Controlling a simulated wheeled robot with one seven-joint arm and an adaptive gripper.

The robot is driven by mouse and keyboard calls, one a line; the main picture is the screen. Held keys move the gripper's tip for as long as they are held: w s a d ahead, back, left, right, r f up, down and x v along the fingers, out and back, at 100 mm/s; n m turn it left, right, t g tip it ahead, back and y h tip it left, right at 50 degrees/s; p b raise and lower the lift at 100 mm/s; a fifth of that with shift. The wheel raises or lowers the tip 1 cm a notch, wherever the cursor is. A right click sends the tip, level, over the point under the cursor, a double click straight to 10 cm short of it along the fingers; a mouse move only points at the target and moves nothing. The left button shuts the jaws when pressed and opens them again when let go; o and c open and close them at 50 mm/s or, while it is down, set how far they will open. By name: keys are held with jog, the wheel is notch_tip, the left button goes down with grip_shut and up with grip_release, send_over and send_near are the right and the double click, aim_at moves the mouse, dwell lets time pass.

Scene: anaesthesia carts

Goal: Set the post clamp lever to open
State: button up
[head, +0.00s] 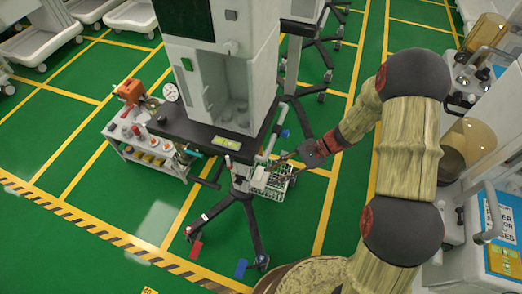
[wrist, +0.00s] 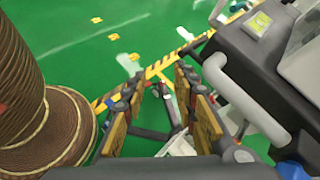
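The anaesthesia cart (head: 205,70) stands mid-view on a dark post with spread legs (head: 252,225). A small white part (head: 228,160) shows on the post just below the worktop; I cannot tell whether it is the clamp lever, or how the lever is set. My gripper (head: 283,167) is to the right of the post, beside the wire basket (head: 275,186), apparently apart from the post. In the wrist view my gripper (wrist: 160,78) is open, with tan-padded fingers spread and nothing held between them. Post legs (wrist: 155,134) show beyond and below the fingers.
A grey curved handle (wrist: 240,95) runs along the cart's edge close to my right finger. A small trolley (head: 150,150) with an orange device (head: 130,91) stands left. Another machine (head: 495,215) stands right. Green floor (head: 60,125) is free at left.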

jog(key=w+a+f+m+t+y, duration=0.1)
jog(key=w+a+f+m+y, duration=0.15)
jog(key=f, duration=0.35)
jog(key=m+t+y, duration=0.2)
jog(key=m+t, duration=0.9)
send_near(261, 151)
jog(key=x, duration=0.3)
jog(key=shift+h, duration=0.25)
jog(key=x, duration=0.2)
jog(key=b+x, duration=0.1)
jog(key=x, duration=0.4)
jog(key=shift+w+f, duration=0.25)
jog(key=shift+w, duration=0.15)
jog(key=c, duration=0.3)
jog(key=c, duration=0.4)
grip_shut()
